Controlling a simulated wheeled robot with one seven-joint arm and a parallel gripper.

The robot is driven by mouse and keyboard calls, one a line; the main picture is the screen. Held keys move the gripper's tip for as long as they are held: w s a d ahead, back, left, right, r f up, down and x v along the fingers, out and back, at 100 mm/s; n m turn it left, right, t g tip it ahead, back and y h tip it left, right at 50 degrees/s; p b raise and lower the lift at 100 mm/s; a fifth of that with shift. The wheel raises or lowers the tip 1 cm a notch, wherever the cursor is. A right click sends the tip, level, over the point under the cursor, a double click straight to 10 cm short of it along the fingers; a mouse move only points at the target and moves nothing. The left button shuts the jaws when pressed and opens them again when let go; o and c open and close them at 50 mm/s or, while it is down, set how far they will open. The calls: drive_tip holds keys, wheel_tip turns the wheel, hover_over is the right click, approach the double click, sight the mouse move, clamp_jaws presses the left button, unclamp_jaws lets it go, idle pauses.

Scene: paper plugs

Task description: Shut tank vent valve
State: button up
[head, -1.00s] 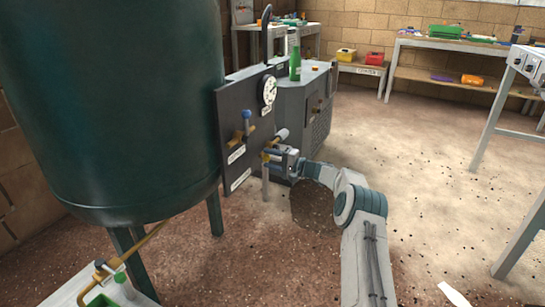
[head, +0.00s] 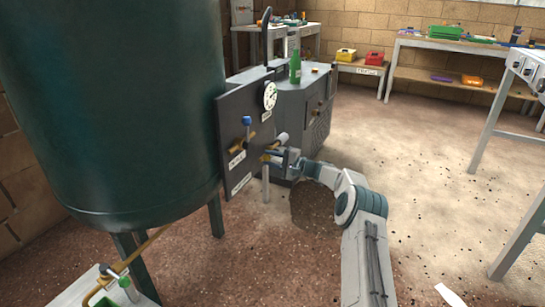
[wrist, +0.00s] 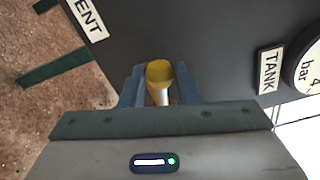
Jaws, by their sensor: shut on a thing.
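A dark panel (head: 232,112) beside the green tank (head: 110,110) carries brass valves and a round white gauge (head: 270,95). My gripper (head: 272,157) is at the lower brass valve on the panel's right part. In the wrist view my gripper (wrist: 160,88) has its fingers on both sides of a yellow-brass valve part (wrist: 159,73) with a pale stem below it, and is shut on it. A label ending in "ENT" (wrist: 86,17) shows at upper left and a "TANK" label (wrist: 269,69) at right. The fingers partly hide the valve, so its handle angle is unclear.
Another valve with a blue handle (head: 247,121) sits higher on the panel. A grey cabinet with a green bottle (head: 295,70) stands behind the panel. A worktable (head: 500,150) stands at right. The floor between is open.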

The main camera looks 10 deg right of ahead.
drive_tip(key=shift+r, duration=0.15)
drive_tip(key=m, duration=0.1)
drive_tip(key=r+m+p, duration=0.2)
drive_tip(key=shift+w+d, duration=0.3)
drive_tip(key=shift+w, duration=0.1)
